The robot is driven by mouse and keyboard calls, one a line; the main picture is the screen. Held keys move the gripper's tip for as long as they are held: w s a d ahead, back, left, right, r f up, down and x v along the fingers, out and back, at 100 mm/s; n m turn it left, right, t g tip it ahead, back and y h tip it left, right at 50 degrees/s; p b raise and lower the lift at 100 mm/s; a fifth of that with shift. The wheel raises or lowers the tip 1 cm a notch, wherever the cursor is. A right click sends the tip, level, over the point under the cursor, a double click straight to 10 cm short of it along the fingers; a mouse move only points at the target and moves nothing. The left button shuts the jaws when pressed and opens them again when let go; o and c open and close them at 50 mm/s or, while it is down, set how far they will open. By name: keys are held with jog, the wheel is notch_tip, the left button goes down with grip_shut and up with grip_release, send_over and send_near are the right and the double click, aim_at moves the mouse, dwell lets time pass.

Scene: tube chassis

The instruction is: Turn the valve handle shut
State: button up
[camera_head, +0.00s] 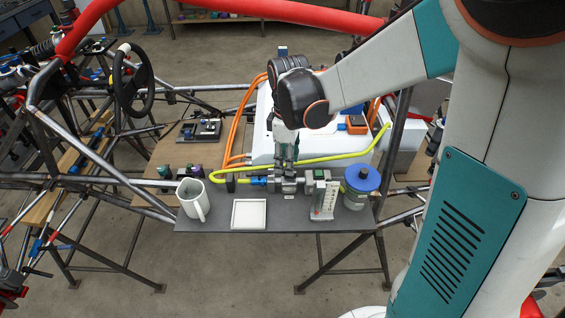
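A metal valve assembly (287,186) sits near the middle of the dark shelf, in line with a blue fitting (258,181) on its left and a green-topped part on its right. My gripper (284,163) comes down from above, its fingertips right over or at the top of the valve. The valve handle cannot be made out clearly. It appears to be hidden at or behind the fingers. The fingers are small and dark here, so I cannot tell whether they are open or shut on the handle.
A yellow hose (350,154) and orange hoses (233,128) run close behind. Chassis tubes and a steering wheel (145,83) stand left.

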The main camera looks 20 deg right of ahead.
jog(key=shift+f+b, duration=0.35)
jog(key=shift+f, duration=1.25)
grip_shut()
jog(key=shift+m, duration=0.4)
jog(key=m, duration=0.6)
jog(key=shift+w+d, duration=0.1)
jog(key=shift+d, duration=0.05)
jog(key=m, duration=0.4)
jog(key=shift+d, duration=0.15)
jog(key=shift+d+m, duration=0.1)
jog(key=shift+m, duration=1.8)
